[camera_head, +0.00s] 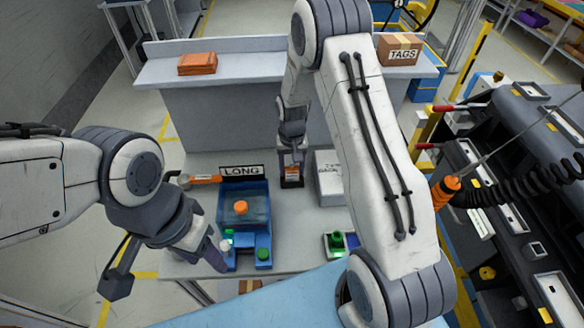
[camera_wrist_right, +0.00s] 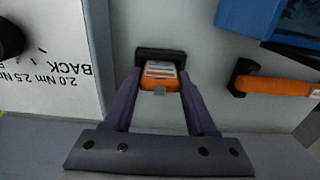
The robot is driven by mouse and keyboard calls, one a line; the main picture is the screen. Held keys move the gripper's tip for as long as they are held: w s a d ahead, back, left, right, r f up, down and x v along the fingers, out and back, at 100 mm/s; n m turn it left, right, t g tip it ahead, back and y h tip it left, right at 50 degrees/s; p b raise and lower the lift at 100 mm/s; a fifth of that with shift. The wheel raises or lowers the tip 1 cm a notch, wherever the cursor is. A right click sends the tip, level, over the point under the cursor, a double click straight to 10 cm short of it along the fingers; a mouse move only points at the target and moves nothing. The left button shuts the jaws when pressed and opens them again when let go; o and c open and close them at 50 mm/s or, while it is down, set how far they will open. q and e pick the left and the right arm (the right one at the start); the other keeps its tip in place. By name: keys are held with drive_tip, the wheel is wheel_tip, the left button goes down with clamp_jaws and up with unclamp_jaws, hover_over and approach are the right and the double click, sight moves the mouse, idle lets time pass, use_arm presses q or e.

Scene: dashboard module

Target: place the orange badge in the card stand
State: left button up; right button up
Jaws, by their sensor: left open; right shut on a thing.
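The orange badge (camera_head: 292,171) is upright between the fingers of my right gripper (camera_head: 292,160), which is shut on it. In the right wrist view the badge (camera_wrist_right: 160,82) has pale printed strips and sits between the fingertips (camera_wrist_right: 160,92). The dark card stand (camera_head: 291,184) is directly under the badge on the table; it also shows in the wrist view (camera_wrist_right: 152,54). The badge's lower end meets or overlaps the stand; I cannot tell how deep it sits. My left gripper (camera_head: 216,257) is open beside the blue fixture's front left corner.
A blue fixture (camera_head: 229,217) marked LONG, with an orange knob and green buttons, stands left of the card stand. A white printed box (camera_head: 328,178) is close on the right. A raised shelf (camera_head: 260,67) is behind.

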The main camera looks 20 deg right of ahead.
drive_tip(key=shift+f, duration=0.65)
drive_tip(key=o, duration=1.4)
drive_tip(key=shift+f, duration=0.1)
drive_tip(key=shift+c, duration=0.2)
